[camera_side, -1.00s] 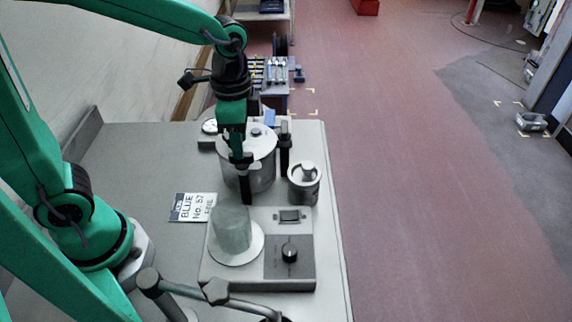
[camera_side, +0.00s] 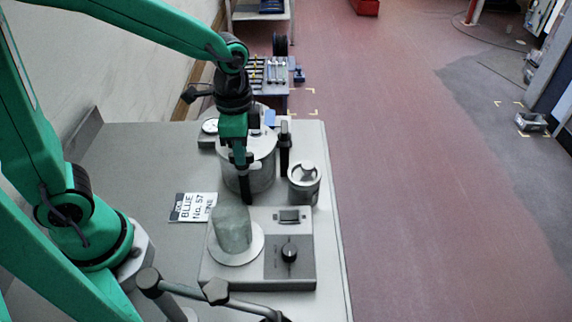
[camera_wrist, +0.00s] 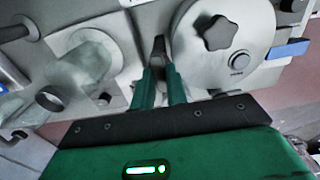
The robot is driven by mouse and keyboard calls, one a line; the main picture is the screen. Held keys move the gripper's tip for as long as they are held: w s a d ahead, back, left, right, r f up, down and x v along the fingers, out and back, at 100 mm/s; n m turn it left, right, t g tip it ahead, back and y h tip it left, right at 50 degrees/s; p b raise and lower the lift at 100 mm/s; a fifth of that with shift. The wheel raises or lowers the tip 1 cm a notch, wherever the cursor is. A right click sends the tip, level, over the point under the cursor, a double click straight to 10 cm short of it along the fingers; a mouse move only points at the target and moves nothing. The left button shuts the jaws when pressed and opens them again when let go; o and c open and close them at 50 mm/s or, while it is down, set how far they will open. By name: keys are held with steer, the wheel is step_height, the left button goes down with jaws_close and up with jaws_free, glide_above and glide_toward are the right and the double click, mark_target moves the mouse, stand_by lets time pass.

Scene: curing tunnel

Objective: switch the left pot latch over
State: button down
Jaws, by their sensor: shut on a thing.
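The grey pot (camera_side: 262,178) with a pale lid stands on the bench; its lid with a dark star knob (camera_wrist: 220,32) shows in the wrist view. The left pot latch (camera_side: 247,188) is a dark lever at the pot's near-left side, and its dark end (camera_wrist: 159,47) shows between my fingers in the wrist view. My gripper (camera_wrist: 160,78) is shut on this latch; my gripper (camera_side: 242,160) hides the latch's upper part in the side view. The right latch (camera_side: 285,150) is dark and upright on the pot's far right side.
In front is a scale-like unit (camera_side: 298,270) with a knob and a grey-green cylinder (camera_side: 231,228). A label card (camera_side: 194,207) lies to the left. The bench ends at the right.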

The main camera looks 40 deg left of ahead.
steer(key=shift+n, duration=0.4)
steer(key=n, duration=1.2)
steer(key=shift+n, duration=0.3)
steer(key=n, duration=0.4)
steer(key=shift+r+n, duration=0.1)
steer(key=shift+n, duration=0.2)
steer(key=c, duration=1.4)
jaws_free()
